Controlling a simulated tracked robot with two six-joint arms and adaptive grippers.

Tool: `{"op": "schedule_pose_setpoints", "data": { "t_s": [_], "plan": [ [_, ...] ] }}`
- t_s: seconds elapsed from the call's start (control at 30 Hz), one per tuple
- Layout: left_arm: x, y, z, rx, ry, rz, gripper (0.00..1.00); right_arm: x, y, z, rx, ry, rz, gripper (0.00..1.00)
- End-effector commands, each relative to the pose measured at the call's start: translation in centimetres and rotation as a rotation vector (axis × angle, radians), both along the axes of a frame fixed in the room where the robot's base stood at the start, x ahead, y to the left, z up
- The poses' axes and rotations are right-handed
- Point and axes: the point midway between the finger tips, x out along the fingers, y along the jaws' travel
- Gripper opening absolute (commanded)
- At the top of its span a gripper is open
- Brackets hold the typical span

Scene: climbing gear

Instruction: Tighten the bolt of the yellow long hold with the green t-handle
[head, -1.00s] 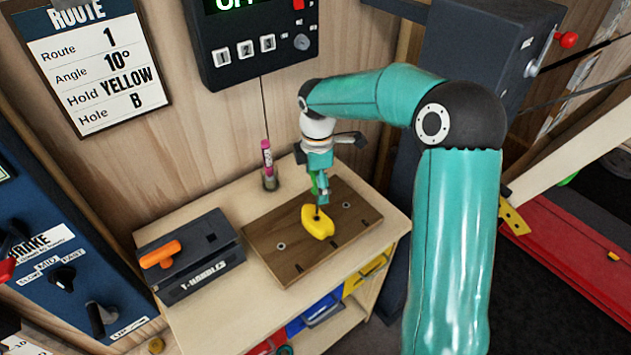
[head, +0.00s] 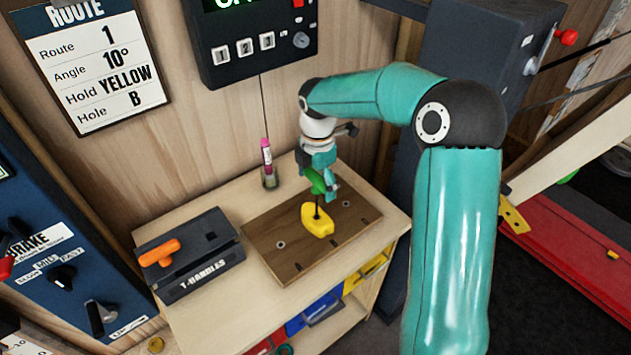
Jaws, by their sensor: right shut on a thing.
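The yellow long hold (head: 320,222) lies on a brown wooden board on the small table. The green t-handle (head: 315,180) stands upright over the hold, its dark shaft reaching down to the hold's middle where the bolt is. The bolt itself is hidden. My right gripper (head: 321,178) points down above the hold and is shut on the green handle. My left gripper is not in view.
A black box marked T-HANDLES (head: 196,268) holds an orange t-handle (head: 160,252) at the table's left. A pink marker (head: 267,158) stands in a holder behind the brown board (head: 290,262).

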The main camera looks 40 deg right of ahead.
Motion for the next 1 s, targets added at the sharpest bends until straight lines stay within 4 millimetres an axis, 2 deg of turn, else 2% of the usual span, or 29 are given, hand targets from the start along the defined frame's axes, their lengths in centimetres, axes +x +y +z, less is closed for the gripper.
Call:
{"op": "schedule_pose_setpoints", "data": {
  "t_s": [0.1,0.37,0.7,1.0],
  "plan": [
    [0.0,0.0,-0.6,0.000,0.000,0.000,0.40,0.0,0.0,-0.8,0.000,0.001,-0.001,0.48],
    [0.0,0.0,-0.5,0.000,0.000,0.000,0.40,0.0,0.0,-0.7,0.000,0.000,-0.001,0.48],
    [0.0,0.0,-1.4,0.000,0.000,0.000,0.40,0.0,0.0,-2.0,0.000,0.000,-0.001,0.48],
    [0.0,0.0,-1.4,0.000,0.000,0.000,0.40,0.0,0.0,-2.1,0.000,0.000,-0.001,0.48]
  ]
}}
